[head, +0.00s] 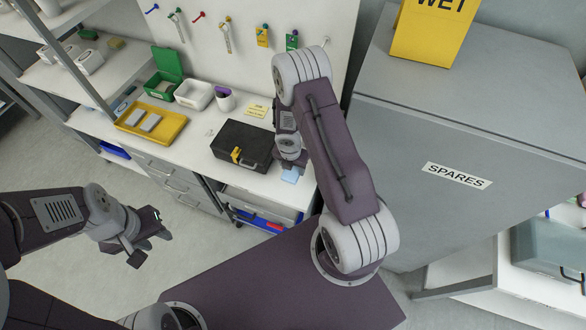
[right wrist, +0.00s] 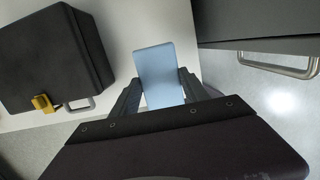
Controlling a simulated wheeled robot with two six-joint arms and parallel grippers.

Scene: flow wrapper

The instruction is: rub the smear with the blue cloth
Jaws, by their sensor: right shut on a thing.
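The blue cloth (head: 291,176) shows as a small light-blue patch below my right gripper (head: 290,164), at the front of the white worktop. In the right wrist view the cloth (right wrist: 157,70) is a pale blue rectangle between the two fingers of the right gripper (right wrist: 160,88). My right gripper is shut on it. In that view the cloth lies over the worktop near its right edge; I cannot tell if it touches the surface. I cannot make out a smear clearly. My left gripper (head: 150,243) is open and empty, over the floor left of my base.
A black case (head: 243,146) with a yellow latch stands left of the cloth; it also shows in the right wrist view (right wrist: 50,55). A yellow tray (head: 122,125), a green box and a white bin stand further left. The grey SPARES cabinet (head: 470,120) rises on the right.

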